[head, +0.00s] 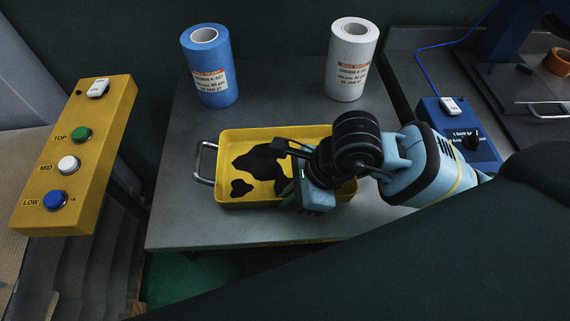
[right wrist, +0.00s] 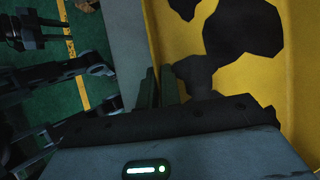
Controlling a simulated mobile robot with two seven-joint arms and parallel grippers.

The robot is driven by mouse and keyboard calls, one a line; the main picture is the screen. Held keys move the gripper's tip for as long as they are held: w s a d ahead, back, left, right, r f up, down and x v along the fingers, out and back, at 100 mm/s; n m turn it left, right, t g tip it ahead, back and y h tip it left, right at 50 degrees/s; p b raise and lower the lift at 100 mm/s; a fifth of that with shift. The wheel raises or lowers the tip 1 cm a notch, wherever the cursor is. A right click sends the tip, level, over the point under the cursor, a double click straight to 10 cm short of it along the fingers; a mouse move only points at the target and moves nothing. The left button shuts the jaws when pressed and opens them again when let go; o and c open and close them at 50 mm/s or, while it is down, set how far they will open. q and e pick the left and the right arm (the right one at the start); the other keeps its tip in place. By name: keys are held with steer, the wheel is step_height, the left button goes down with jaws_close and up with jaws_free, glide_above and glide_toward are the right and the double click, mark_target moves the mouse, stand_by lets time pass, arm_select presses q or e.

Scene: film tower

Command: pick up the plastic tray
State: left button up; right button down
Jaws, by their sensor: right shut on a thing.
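The plastic tray (head: 228,143) is yellow with dark patches on its floor and a metal handle at its left end. It lies on the grey table in the head view. My right gripper (head: 291,193) is shut on the tray's near wall, right of the middle. My right arm hides part of the tray's right end. In the right wrist view, the gripper's fingers (right wrist: 158,88) are at the edge of the yellow tray (right wrist: 190,45); their tips are dark and hard to make out. My left gripper does not show in the head view.
A blue roll (head: 211,75) and a white roll (head: 351,65) stand behind the tray on the grey table (head: 180,226). A yellow button box (head: 85,150) is at the left. A blue box (head: 462,135) with a cable is at the right. The table's front left is clear.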

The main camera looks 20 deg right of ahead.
steer(key=shift+s, duration=0.1)
